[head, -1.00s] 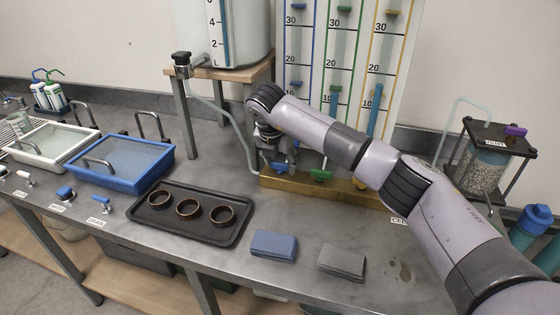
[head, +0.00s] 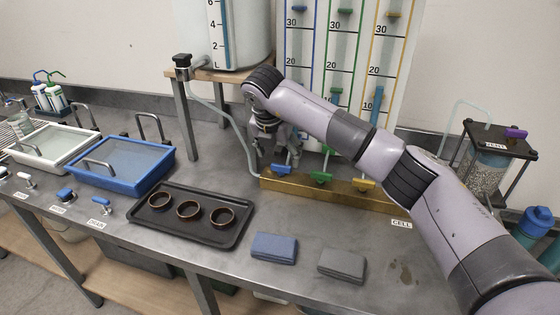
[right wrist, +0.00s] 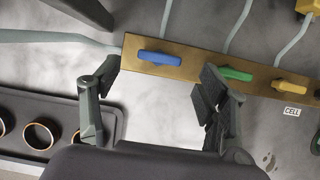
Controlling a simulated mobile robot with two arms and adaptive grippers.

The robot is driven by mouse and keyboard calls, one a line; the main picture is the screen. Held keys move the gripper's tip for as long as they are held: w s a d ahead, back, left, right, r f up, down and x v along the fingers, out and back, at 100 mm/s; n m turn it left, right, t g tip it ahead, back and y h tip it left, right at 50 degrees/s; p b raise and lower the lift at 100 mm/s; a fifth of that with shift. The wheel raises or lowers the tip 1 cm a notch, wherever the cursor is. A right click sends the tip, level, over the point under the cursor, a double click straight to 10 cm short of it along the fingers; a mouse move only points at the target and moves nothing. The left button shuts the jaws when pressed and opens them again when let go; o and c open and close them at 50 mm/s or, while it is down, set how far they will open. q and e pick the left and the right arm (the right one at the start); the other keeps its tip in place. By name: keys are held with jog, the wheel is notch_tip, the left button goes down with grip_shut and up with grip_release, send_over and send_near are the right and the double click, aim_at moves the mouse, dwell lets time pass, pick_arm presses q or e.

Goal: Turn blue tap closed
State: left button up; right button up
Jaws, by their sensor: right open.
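The blue tap (head: 281,169) is a blue lever handle at the left end of a brass bar at the foot of the gauge board. In the right wrist view the blue tap (right wrist: 160,59) lies nearly along the bar, slightly tilted. My right gripper (head: 279,148) is over the left end of the bar in the head view. In the right wrist view my right gripper (right wrist: 160,82) is open and empty, its fingers spread to either side of the blue handle, with no visible contact. My left gripper is not in view.
A green tap (head: 320,178) and a yellow tap (head: 364,184) sit to the right on the same brass bar (head: 300,185). A black tray with rings (head: 160,224) lies to the left. Blue and grey pads (head: 274,246) lie in front. A shelf leg (head: 186,118) stands left of my arm.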

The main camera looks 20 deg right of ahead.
jog(key=v, duration=0.7)
jog(key=shift+s+r, duration=0.1)
